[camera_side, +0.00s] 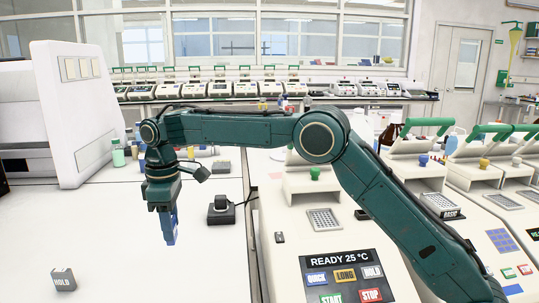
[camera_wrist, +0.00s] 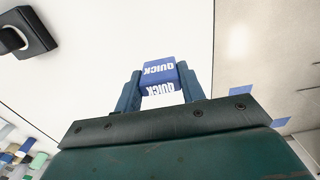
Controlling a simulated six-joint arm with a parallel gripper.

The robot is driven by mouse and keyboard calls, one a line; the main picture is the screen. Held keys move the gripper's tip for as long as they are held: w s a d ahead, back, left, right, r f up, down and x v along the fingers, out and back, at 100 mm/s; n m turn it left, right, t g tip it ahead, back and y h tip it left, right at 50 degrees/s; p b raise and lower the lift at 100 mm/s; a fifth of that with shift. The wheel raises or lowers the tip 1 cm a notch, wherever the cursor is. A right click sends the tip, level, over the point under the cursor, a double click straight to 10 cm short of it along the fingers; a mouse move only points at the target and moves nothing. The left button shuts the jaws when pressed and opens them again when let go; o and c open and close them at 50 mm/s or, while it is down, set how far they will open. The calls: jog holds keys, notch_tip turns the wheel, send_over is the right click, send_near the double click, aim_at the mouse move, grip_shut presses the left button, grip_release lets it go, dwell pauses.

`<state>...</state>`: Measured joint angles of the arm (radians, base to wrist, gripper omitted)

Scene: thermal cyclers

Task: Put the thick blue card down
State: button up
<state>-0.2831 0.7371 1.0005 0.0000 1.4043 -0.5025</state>
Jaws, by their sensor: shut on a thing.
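The thick blue card (camera_wrist: 159,70) has white QUICK lettering on two faces and shows between the two fingertips in the wrist view. My gripper (camera_wrist: 160,84) is shut on it from both sides. In the side view my gripper (camera_side: 165,213) points down over the left white bench, with the blue card (camera_side: 171,232) small and partly hidden at its tips. The card appears held above the bench top. The exact gap under it is hard to tell.
A grey HOLD block (camera_side: 63,280) lies at the front left of the white bench (camera_side: 120,265). A thermal cycler with a READY 25 °C panel (camera_side: 340,262) is further right. Bench around the card is clear.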

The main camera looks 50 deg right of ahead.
notch_tip(320, 180, down, 7)
jog(key=shift+f, duration=0.2)
jog(key=shift+f, duration=0.1)
jog(key=shift+f, duration=2)
jog(key=shift+f, duration=0.1)
jog(key=o, duration=1)
jog(key=shift+c, duration=0.2)
notch_tip(320, 180, up, 12)
